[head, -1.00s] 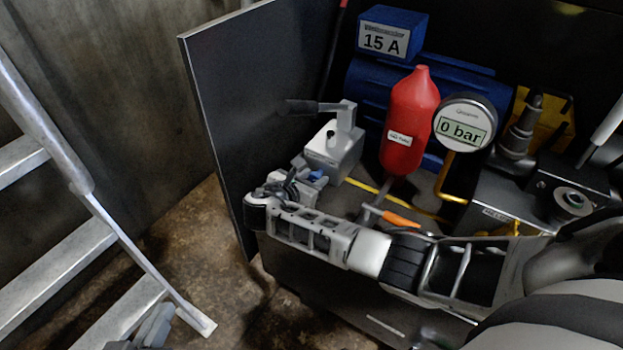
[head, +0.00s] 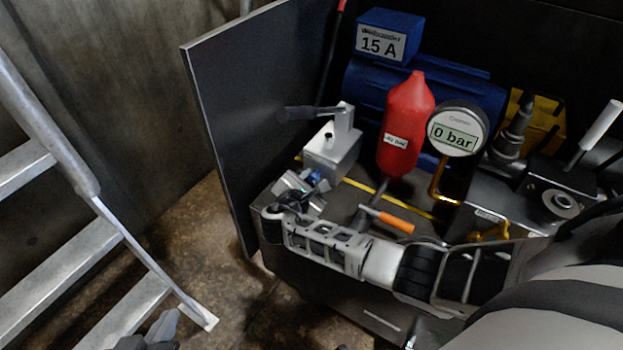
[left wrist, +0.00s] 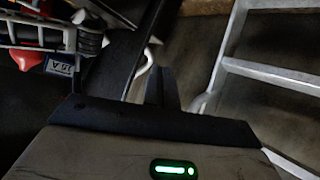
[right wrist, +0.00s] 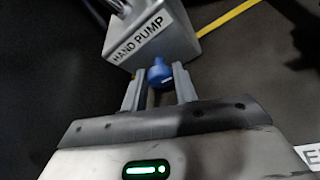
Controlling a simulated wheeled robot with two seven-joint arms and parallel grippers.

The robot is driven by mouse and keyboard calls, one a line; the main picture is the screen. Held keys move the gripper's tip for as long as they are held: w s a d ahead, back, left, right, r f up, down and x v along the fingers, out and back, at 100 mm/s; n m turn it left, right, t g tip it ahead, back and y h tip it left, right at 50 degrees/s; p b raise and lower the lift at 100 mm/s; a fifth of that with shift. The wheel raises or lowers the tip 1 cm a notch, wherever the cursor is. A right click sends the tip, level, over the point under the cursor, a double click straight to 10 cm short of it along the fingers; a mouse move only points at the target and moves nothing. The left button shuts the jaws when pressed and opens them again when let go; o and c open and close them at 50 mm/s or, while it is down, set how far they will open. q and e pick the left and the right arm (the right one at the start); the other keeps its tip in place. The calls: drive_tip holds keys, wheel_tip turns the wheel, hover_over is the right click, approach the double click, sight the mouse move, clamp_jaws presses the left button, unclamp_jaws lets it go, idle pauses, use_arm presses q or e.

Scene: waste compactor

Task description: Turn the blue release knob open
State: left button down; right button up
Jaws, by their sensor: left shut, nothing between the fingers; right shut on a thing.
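The blue release knob (head: 317,179) sits low on the front of the grey block labelled HAND PUMP (head: 331,153). In the right wrist view the knob (right wrist: 158,73) is between the fingertips, below the pump block (right wrist: 152,38). My right gripper (head: 312,184) is shut on the knob; its wrist and arm cross the front of the machine from the right. My left gripper (head: 161,328) is at the bottom left of the head view, away from the machine. In the left wrist view its fingers (left wrist: 161,84) are together and empty.
A red cylinder (head: 404,130) and a gauge reading 0 bar (head: 457,129) stand behind my right forearm. An orange-handled lever (head: 391,221) lies close to it. A dark panel (head: 240,110) stands left of the pump. A ladder (head: 75,240) is further left.

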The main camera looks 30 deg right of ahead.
drive_tip(key=o, duration=1)
drive_tip(key=shift+c, duration=0.2)
drive_tip(key=shift+s+a+r, duration=0.1)
drive_tip(key=shift+a, duration=0.05)
drive_tip(key=p+v, duration=0.4)
drive_tip(key=v, duration=0.6)
drive_tip(key=shift+s+a+r, duration=0.1)
drive_tip(key=shift+r, duration=0.05)
use_arm(q)
drive_tip(key=shift+s+a+r+g+y+p, duration=0.5)
drive_tip(key=shift+s+a+r+p, duration=0.1)
drive_tip(key=shift+a, duration=0.25)
use_arm(e)
drive_tip(key=v, duration=0.5)
drive_tip(key=shift+s, duration=0.15)
